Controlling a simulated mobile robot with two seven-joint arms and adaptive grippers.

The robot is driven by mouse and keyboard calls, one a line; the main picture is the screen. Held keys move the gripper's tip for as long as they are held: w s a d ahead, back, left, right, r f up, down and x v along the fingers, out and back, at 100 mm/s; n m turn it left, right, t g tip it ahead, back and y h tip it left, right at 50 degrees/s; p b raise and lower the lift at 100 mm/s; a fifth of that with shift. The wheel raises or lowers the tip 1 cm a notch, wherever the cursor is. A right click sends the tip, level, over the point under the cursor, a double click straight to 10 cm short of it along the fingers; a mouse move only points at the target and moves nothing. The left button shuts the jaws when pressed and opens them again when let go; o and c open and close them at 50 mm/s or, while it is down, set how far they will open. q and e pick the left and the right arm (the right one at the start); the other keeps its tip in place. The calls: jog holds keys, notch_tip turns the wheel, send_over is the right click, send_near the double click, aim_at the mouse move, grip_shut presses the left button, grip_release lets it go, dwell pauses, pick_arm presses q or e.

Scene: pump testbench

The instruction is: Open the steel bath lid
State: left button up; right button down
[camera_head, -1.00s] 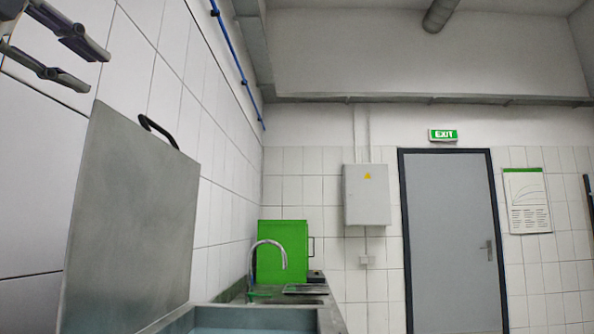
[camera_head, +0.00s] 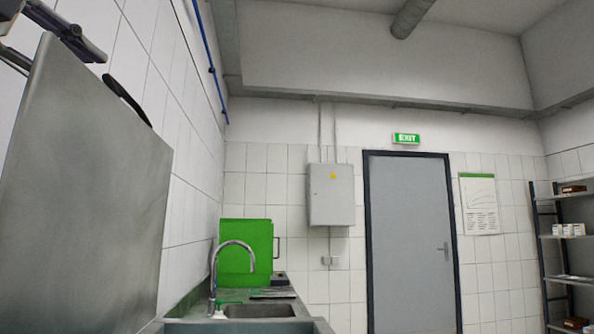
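The steel bath lid (camera_head: 85,200) stands raised, nearly upright, at the left of the head view. Its black handle (camera_head: 127,100) is on the top edge. The rim of the steel bath (camera_head: 240,327) shows at the bottom edge. My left gripper (camera_head: 60,30) is at the top left corner, partly cut off by the frame and partly behind the lid's top edge. A gap shows between its fingers, and I see nothing held. It is apart from the handle. My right gripper is not in view.
Beyond the bath are a sink (camera_head: 258,310) with a curved tap (camera_head: 233,250) and a green box (camera_head: 247,240). A grey door (camera_head: 410,240) is in the far wall. A shelf rack (camera_head: 570,235) stands at the right. The tiled wall is close behind the lid.

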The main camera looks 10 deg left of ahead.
aim_at(121, 88)
pick_arm(q)
jog(key=w, duration=0.5)
jog(key=w+d, duration=0.1)
jog(key=w, duration=0.1)
jog(key=shift+w+f, duration=0.15)
jog(key=shift+w, duration=0.15)
grip_shut()
